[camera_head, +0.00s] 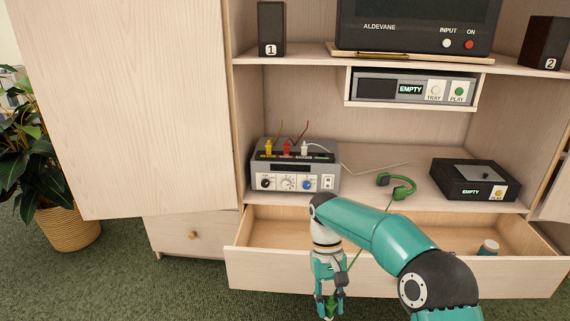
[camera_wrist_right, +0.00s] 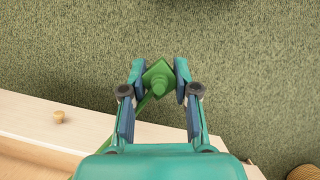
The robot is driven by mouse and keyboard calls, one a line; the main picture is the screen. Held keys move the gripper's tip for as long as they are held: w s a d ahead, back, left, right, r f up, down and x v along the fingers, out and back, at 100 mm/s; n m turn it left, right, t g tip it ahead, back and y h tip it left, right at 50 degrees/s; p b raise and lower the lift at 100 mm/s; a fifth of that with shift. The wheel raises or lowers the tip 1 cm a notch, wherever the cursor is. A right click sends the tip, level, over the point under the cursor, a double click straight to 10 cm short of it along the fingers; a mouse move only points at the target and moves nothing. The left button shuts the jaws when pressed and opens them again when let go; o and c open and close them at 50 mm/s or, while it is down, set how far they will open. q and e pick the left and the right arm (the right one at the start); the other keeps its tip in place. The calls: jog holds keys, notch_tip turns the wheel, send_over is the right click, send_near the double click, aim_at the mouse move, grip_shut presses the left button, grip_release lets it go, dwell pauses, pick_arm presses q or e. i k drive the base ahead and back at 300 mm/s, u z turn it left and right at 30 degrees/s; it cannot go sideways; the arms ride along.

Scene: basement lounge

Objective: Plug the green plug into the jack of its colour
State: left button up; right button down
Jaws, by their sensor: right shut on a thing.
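My right gripper (camera_head: 330,304) is shut on the green plug (camera_wrist_right: 158,80), in front of the open drawer and low over the carpet. In the wrist view the plug sits between the two fingertips, and a green cord runs from it toward the lower left. In the head view the plug is small and partly hidden by the fingers. The grey box (camera_head: 325,183) on the shelf carries a yellow plug (camera_head: 268,146), a red plug (camera_head: 287,148) and a white plug (camera_head: 305,148) on top. I cannot make out a green jack clearly. My left gripper is not in view.
Green headphones (camera_head: 404,187) lie on the shelf, with a black player (camera_head: 474,181) to their right. The open drawer (camera_head: 260,271) juts out below the shelf and holds a small jar (camera_head: 488,247). A cabinet door (camera_head: 140,100) stands at the left, near a potted plant (camera_head: 68,225).

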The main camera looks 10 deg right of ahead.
aim_at(322, 159)
jog(key=u, duration=0.15)
jog(key=i, duration=1.65)
jog(key=z, duration=0.05)
